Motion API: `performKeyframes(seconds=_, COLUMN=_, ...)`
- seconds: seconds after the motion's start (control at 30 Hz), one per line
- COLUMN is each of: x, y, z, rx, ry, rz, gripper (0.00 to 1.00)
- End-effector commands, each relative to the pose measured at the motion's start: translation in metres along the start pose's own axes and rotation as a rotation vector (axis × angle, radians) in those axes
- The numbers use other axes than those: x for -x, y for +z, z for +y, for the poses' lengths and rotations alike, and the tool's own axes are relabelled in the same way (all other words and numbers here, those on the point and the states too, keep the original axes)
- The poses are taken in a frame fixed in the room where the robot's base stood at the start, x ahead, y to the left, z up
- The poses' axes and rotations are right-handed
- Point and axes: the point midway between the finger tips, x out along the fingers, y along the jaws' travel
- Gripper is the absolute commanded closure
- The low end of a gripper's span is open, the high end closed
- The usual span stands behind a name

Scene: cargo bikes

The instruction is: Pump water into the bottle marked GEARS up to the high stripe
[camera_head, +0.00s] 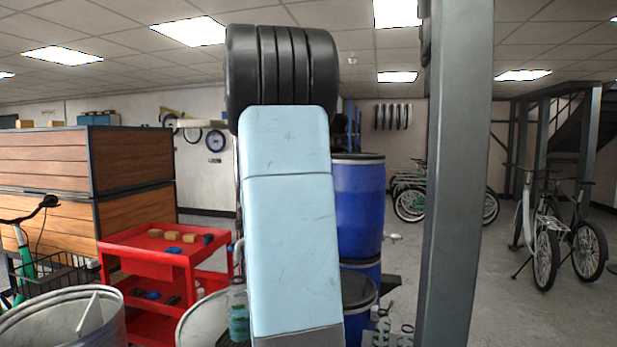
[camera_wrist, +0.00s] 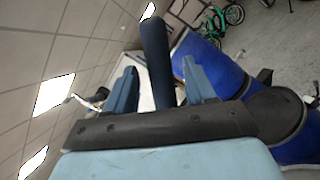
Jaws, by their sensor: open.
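In the wrist view my gripper (camera_wrist: 159,66) is open, its two blue fingers apart. A thick dark blue bar (camera_wrist: 155,50), perhaps a pump handle, shows between them; I cannot tell whether they touch it. In the head view my light blue arm hides the gripper and most of what is behind it. A clear bottle with greenish liquid (camera_head: 238,312) stands left of my arm, below a grey spout (camera_head: 237,246). Other bottles (camera_head: 381,327) (camera_head: 405,336) stand low to the right of my arm, partly cut off. No GEARS mark or stripe is readable.
Blue barrels (camera_head: 358,205) stand just behind my arm; they also show in the wrist view (camera_wrist: 212,68). A red cart (camera_head: 150,262) and a grey drum (camera_head: 60,325) are at left. A grey post (camera_head: 455,190) rises at right. Open floor and bicycles (camera_head: 545,250) lie beyond it.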

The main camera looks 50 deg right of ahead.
Motion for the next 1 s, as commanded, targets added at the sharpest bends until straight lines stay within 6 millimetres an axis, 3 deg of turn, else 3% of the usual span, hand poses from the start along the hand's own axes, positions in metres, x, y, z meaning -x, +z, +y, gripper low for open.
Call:
performKeyframes(seconds=0.3, x=0.063, y=-0.002, z=0.002, rx=-0.001, ry=0.002, rz=0.005, gripper=0.45)
performKeyframes(seconds=0.5, x=0.089, y=-0.003, z=0.001, rx=0.000, ry=0.002, rz=0.003, gripper=0.45)
performKeyframes(seconds=1.0, x=0.099, y=-0.003, z=0.001, rx=-0.002, ry=0.001, rz=0.004, gripper=0.45)
